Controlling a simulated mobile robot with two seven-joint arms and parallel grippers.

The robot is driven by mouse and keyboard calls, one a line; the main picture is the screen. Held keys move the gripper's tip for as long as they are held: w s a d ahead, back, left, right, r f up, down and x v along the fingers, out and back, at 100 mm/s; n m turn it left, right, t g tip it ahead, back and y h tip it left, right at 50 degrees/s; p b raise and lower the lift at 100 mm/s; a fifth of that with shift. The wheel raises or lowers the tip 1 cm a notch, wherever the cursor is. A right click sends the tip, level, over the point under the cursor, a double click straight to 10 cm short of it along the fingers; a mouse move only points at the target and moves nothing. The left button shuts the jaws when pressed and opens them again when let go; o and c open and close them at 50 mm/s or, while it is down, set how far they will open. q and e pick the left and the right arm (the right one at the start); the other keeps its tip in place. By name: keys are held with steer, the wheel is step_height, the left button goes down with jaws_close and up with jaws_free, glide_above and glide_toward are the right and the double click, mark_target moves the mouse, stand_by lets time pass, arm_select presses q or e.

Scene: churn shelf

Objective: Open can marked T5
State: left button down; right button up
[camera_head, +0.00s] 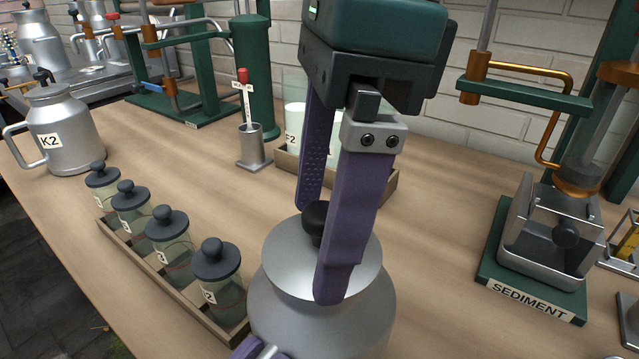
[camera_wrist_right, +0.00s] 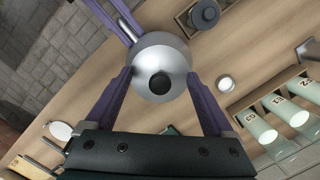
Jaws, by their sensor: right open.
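A metal can (camera_head: 350,320) with a domed lid (camera_head: 350,268) and black knob (camera_head: 315,221) stands at the bottom middle of the head view. No label shows on its visible part, so I cannot read whether it is T5. My right gripper (camera_head: 320,248) is open, its purple fingers on either side of the knob. The right wrist view shows the knob (camera_wrist_right: 160,83) between the open fingers (camera_wrist_right: 160,76), with a gap on each side. My left gripper (camera_head: 260,349) is at the can's left side, mostly cut off; its purple fingers also show in the wrist view (camera_wrist_right: 117,20).
A rack (camera_head: 165,277) of several black-lidded jars stands close left of the can. A can marked K2 (camera_head: 66,135) is farther left. A green stand marked SEDIMENT (camera_head: 530,303) is at right. A tray with glass vessels (camera_head: 380,190) stands behind.

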mark_target(317, 212)
steer(key=shift+d+f, duration=0.1)
steer(key=shift+f, duration=0.15)
jaws_close()
steer(key=shift+r, duration=0.2)
steer(key=shift+r, duration=0.25)
stand_by(0.3)
steer(key=shift+r, duration=0.25)
stand_by(0.3)
steer(key=shift+r, duration=1)
